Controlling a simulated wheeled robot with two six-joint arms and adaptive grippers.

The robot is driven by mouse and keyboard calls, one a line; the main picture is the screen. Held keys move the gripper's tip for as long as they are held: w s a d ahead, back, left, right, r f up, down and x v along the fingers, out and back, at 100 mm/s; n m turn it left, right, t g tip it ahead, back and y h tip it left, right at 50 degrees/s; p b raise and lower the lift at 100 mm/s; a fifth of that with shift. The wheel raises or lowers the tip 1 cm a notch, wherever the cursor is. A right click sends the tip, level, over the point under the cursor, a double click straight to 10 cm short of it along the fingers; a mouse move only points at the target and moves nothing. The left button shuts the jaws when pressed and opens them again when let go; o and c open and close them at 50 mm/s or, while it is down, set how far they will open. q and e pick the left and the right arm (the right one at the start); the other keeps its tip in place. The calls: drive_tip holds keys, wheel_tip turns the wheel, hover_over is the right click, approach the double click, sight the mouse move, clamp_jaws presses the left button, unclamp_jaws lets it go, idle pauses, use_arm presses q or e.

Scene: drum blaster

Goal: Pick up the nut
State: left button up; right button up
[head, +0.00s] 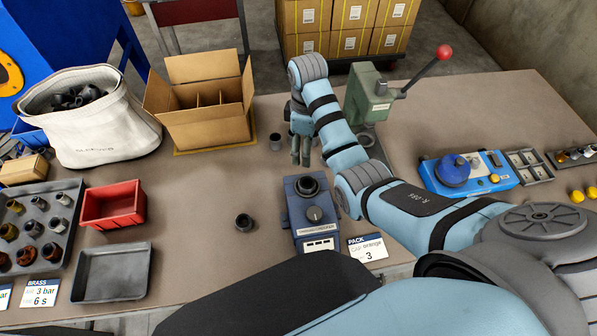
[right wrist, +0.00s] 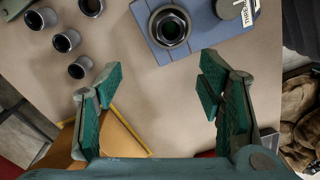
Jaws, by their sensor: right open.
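No piece is clearly marked as the nut. A small dark ring-shaped piece (head: 244,222) lies alone on the table, left of a blue device (head: 313,215). Another small grey piece (head: 275,141) stands by the cardboard box. In the right wrist view, a dark hexagonal collar (right wrist: 170,27) sits on the blue device (right wrist: 200,22), and several short grey cylindrical pieces (right wrist: 66,41) stand at the upper left. My right gripper (head: 301,150) is above the table beyond the blue device, pointing down. Its fingers (right wrist: 160,88) are wide apart with nothing between them. My left gripper is out of view.
The cardboard box (head: 203,128) stands left of my right gripper; a green press (head: 367,100) stands behind my arm. A red bin (head: 113,205), an empty grey tray (head: 112,273) and a tray of fittings (head: 68,193) lie left. A blue tester (head: 470,175) is at right.

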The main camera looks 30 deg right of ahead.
wheel_tip(320, 180, down, 3)
drive_tip(key=b, duration=0.1)
hover_over(306, 180)
drive_tip(key=s, duration=0.1)
drive_tip(key=f, duration=0.5)
drive_tip(key=shift+s+a+f, duration=0.1)
drive_tip(key=shift+a+f, duration=0.05)
drive_tip(key=shift+a, duration=0.25)
wheel_tip(306, 180, down, 5)
drive_tip(key=shift+a+r+b, duration=0.1)
drive_tip(key=shift+b, duration=0.45)
drive_tip(key=shift+f, duration=0.3)
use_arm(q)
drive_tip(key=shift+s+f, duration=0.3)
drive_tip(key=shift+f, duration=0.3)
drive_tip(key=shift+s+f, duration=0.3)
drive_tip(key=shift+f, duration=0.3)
use_arm(e)
drive_tip(key=shift+r, duration=0.15)
drive_tip(key=shift+s, duration=0.1)
drive_tip(key=c, duration=1.4)
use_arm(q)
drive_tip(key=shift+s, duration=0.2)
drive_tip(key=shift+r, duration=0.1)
use_arm(e)
drive_tip(key=shift+r, duration=0.1)
